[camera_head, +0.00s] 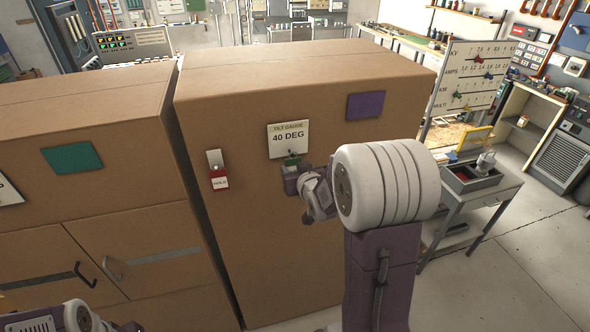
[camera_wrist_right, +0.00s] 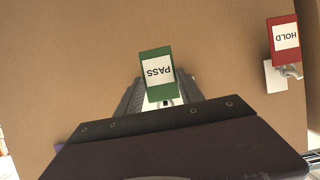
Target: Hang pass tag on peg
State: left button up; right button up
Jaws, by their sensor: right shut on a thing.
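The green PASS tag (camera_wrist_right: 157,72) is held between the fingers of my right gripper (camera_wrist_right: 163,98). In the wrist view its white label reads upside down. In the head view, the right gripper (camera_head: 293,172) and the green tag (camera_head: 291,160) are in front of the cabinet, just below the tilt gauge sign. I cannot tell whether the tag touches the cabinet. A peg on a white plate (camera_head: 214,158), left of the gripper, carries a red HOLD tag (camera_head: 220,180). No bare peg is clear. A dark sliver of my left gripper (camera_head: 131,327) shows at the bottom edge; its fingers are hidden.
The brown cabinet (camera_head: 262,240) bears a "40 DEG" sign (camera_head: 289,138) and a purple panel (camera_head: 365,106). A second cabinet with handles (camera_head: 85,275) stands on the left. A grey cart (camera_head: 462,205) stands at the right, with open floor (camera_head: 520,260) in front of it.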

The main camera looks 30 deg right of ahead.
jog(key=shift+s+f, duration=0.1)
jog(key=shift+s, duration=0.2)
jog(key=shift+s+a+b, duration=0.2)
jog(key=shift+s+b, duration=0.25)
jog(key=shift+s, duration=0.3)
jog(key=shift+s+a+b, duration=0.2)
jog(key=shift+s+b, duration=0.2)
jog(key=shift+s, duration=0.35)
jog(key=shift+s+a+b, duration=0.2)
jog(key=shift+s+b, duration=0.25)
jog(key=shift+s, duration=0.3)
